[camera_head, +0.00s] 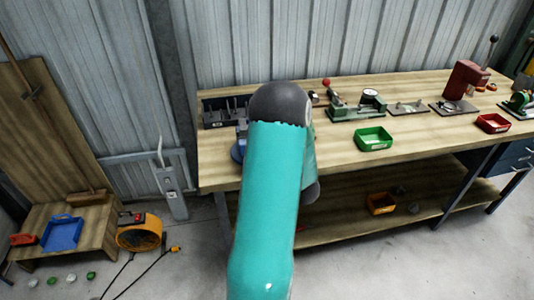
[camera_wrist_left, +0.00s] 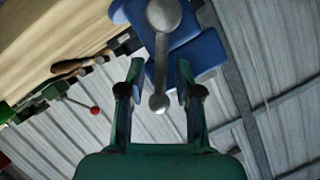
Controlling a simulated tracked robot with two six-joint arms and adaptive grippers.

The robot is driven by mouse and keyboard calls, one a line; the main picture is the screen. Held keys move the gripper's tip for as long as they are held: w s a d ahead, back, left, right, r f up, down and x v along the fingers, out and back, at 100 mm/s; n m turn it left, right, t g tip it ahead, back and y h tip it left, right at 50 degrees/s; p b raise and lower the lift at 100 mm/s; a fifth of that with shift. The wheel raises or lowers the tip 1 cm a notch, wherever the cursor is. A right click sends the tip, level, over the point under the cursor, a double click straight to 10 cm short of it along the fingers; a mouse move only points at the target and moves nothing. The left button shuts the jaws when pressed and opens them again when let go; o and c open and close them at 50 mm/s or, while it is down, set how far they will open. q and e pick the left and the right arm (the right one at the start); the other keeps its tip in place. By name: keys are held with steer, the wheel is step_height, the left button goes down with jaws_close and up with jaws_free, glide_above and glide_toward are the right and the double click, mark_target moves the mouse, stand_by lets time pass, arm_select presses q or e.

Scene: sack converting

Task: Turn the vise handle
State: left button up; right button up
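The blue vise (camera_wrist_left: 195,55) fills the top middle of the left wrist view. Its metal handle (camera_wrist_left: 158,75) is a bar with a round ball at its near end and a large round boss at the top. My left gripper (camera_wrist_left: 160,70) is open, with one finger on each side of the handle bar. Gaps show between the bar and both fingers. In the head view only a bit of the blue vise (camera_head: 238,150) shows at the bench's left end. My teal arm hides the rest of it, the handle and my left gripper. My right gripper is not in view.
The wooden bench (camera_head: 420,140) holds a green tray (camera_head: 373,138), a red tray (camera_head: 493,123), a green fixture with a dial (camera_head: 360,108) and a red press (camera_head: 465,80). A corrugated wall stands close behind. An orange fan (camera_head: 140,232) is on the floor at left.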

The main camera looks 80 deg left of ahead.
arm_select(q)
steer(key=shift+r, duration=0.1)
steer(key=v, duration=0.7)
steer(key=shift+d, duration=0.15)
stand_by(0.5)
